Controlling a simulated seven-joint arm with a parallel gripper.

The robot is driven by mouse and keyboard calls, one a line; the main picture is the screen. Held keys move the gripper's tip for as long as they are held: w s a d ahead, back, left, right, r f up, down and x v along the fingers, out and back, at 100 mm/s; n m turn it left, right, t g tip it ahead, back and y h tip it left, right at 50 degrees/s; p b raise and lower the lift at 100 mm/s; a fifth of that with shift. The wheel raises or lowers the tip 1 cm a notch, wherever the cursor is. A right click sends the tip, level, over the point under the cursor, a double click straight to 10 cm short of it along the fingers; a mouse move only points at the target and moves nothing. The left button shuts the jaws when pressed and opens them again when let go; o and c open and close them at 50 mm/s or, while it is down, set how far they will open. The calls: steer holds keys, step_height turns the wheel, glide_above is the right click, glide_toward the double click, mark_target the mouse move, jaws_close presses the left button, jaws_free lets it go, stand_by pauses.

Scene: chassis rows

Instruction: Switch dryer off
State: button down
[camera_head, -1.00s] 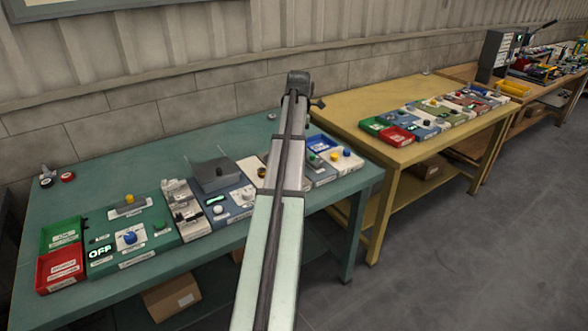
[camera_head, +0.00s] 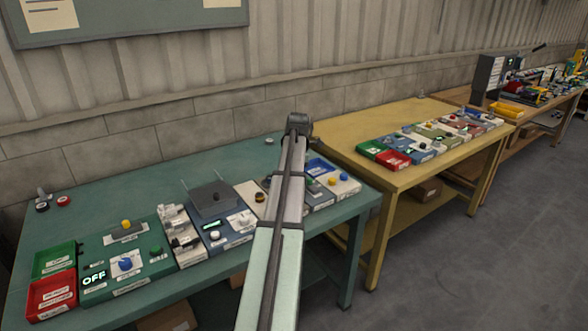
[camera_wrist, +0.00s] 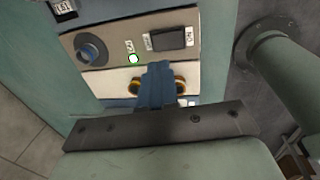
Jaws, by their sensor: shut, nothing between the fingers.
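In the wrist view a beige panel carries a dark rocker switch (camera_wrist: 169,39), a blue round knob (camera_wrist: 91,50) and a lit green lamp (camera_wrist: 134,58). The switch has a small label at each end; the right one seems to read ON upside down. No label readable here names the dryer. My gripper (camera_wrist: 158,68) is shut and empty, its blue fingers close below the switch in the picture; contact cannot be told. In the head view my arm reaches over the teal bench (camera_head: 110,200), and my gripper is hidden.
Round yellow-brown parts (camera_wrist: 180,86) flank my fingers on a paler panel. Several control units line the teal bench, including a green one (camera_head: 125,255) showing OFF. Green (camera_head: 55,259) and red trays (camera_head: 50,298) sit at its left. A yellow bench (camera_head: 345,125) stands beyond.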

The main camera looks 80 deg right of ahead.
steer(key=f, duration=0.6)
steer(key=w+d+f, duration=0.1)
steer(key=f, duration=0.1)
steer(key=shift+f, duration=0.4)
steer(key=shift+f, duration=0.2)
steer(key=shift+s+a, duration=0.1)
steer(key=shift+s+a+r, duration=0.15)
steer(key=shift+s+a, duration=0.3)
steer(key=shift+a, duration=0.05)
stand_by(0.3)
step_height(320, 180, up, 14)
steer(key=s+a, duration=0.1)
steer(key=shift+s+a, duration=0.15)
steer(key=shift+s, duration=0.05)
stand_by(0.4)
